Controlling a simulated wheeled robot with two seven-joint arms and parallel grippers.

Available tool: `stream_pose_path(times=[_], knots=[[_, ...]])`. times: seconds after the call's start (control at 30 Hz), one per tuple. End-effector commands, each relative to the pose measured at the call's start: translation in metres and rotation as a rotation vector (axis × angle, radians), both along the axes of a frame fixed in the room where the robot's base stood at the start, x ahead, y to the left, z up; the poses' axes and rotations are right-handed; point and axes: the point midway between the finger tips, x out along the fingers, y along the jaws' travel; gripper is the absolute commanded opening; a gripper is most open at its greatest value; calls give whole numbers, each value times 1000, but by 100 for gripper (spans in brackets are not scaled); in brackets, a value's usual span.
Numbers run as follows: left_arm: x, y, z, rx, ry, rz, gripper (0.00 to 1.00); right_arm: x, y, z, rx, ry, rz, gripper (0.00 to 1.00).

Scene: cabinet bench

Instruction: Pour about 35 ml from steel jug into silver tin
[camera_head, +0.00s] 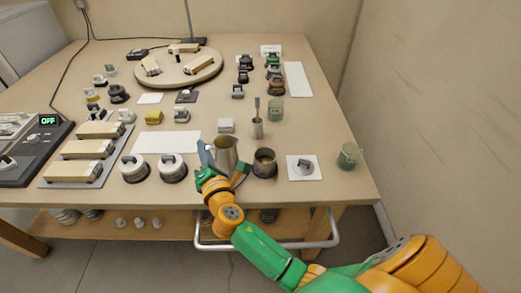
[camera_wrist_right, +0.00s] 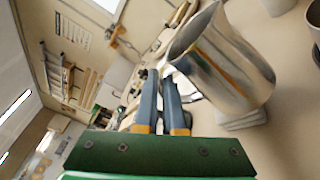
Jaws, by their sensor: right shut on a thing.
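The liquid in the jug cannot be seen. My left gripper is not in view.
A white square with a grey item (camera_head: 304,167) and a green cup (camera_head: 348,156) stand right of the tin. A small pot with a tool (camera_head: 257,128) is behind. Two white-lidded round items (camera_head: 172,168) and a white sheet (camera_head: 167,142) lie left.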

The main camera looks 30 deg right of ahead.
Motion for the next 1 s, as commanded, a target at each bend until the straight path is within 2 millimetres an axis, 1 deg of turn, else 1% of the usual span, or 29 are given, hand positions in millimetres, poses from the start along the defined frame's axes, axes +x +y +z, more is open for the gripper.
stream_pose_path(times=[0.27,0.47,0.67,0.8,1.0], knots=[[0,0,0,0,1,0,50,0,-1,1,-8,-1,0,0],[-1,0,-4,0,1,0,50,-2,-7,0,37,-16,0,0],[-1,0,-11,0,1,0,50,-6,-16,-1,137,-45,0,0],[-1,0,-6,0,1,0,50,-8,-26,8,223,-71,-1,0],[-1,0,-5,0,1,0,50,-13,-40,15,348,-106,-1,0]])
